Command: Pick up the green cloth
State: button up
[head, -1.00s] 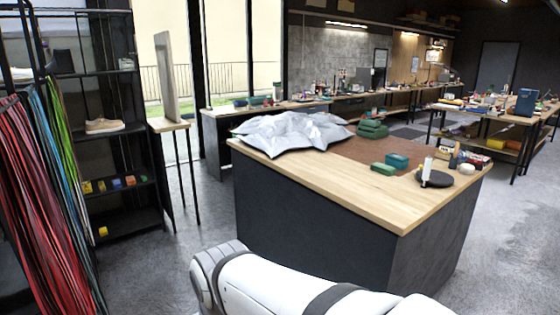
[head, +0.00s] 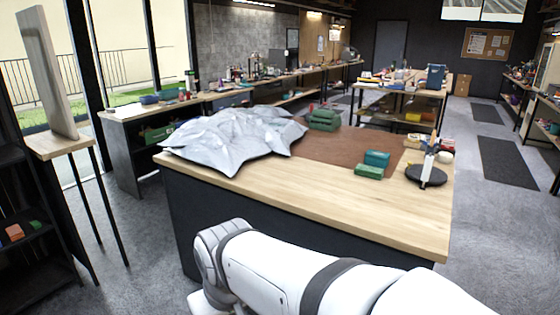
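A dark green folded stack (head: 323,118), which looks like the green cloth, lies at the back of the workbench (head: 300,190), on or beside the brown mat (head: 350,148). It stands just right of a crumpled silver-grey sheet (head: 235,135). My white arm crosses the lower part of the head view, in front of the bench. My gripper is not in view, so its fingers and anything in them are hidden.
Two small green blocks (head: 372,164) sit on the mat's front right. A round black stand (head: 426,176) with a white upright piece is at the bench's right. A narrow side table (head: 58,145) holds an upright panel at left. Grey floor is open to the right.

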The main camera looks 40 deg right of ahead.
aim_at(366, 170)
jog(key=z, duration=0.65)
jog(key=i, duration=1.35)
jog(key=z, duration=1.2)
jog(key=i, duration=0.55)
jog(key=z, duration=0.3)
jog(key=k, duration=0.85)
jog(key=z, duration=0.15)
jog(key=i, duration=0.85)
jog(key=u, duration=0.05)
